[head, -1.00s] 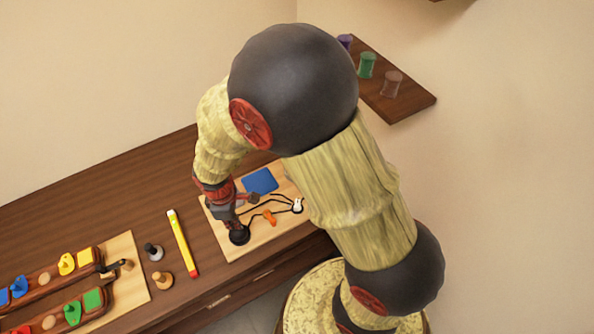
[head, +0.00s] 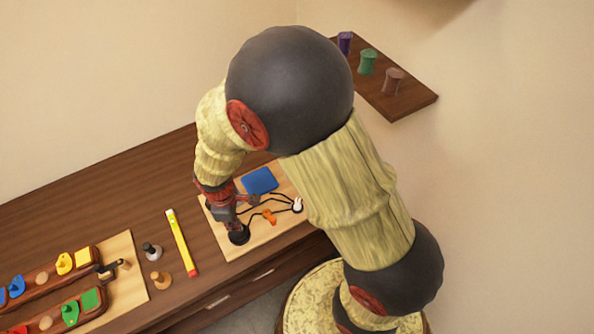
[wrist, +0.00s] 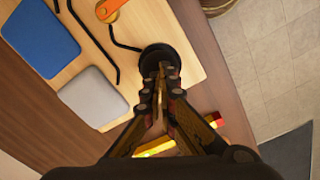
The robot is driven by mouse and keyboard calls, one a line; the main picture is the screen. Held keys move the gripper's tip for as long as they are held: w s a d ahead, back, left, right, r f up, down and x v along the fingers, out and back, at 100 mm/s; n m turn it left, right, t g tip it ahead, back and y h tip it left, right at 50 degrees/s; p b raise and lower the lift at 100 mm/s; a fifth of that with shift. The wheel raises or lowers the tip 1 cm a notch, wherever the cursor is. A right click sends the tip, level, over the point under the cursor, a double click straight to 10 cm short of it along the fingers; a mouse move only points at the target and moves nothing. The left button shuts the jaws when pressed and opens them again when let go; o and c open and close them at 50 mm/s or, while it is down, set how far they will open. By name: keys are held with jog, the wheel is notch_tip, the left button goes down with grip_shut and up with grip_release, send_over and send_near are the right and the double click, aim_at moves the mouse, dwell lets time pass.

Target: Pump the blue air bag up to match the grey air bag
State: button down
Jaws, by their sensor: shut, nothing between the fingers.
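The blue air bag (head: 260,181) lies flat-looking on a light wooden board, and it also shows in the wrist view (wrist: 40,35). The grey air bag (wrist: 92,97) lies beside it; in the head view my gripper mostly hides it. A round black pump bulb (head: 239,235) sits at the board's front left corner. An orange valve lever (head: 268,217) sits between black hoses. My gripper (wrist: 160,78) is shut and empty, pointing down with its fingertips at the black bulb (wrist: 157,54). I cannot tell whether they touch it.
A small white fitting (head: 297,204) sits at the board's right. A yellow and red bar (head: 182,243) and two small knobs (head: 152,250) lie to the left, beside another board with coloured pieces (head: 82,261). A wall shelf (head: 405,101) holds several spools.

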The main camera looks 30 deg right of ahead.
jog(key=shift+f+b, duration=0.7)
jog(key=shift+f, duration=0.45)
jog(key=shift+r, duration=0.1)
jog(key=shift+r+p, duration=1.55)
jog(key=shift+r, duration=0.35)
jog(key=shift+f, duration=0.25)
jog(key=shift+f+b, duration=1.2)
jog(key=shift+f, duration=0.45)
jog(key=shift+r+p, duration=1.45)
jog(key=shift+r, duration=0.4)
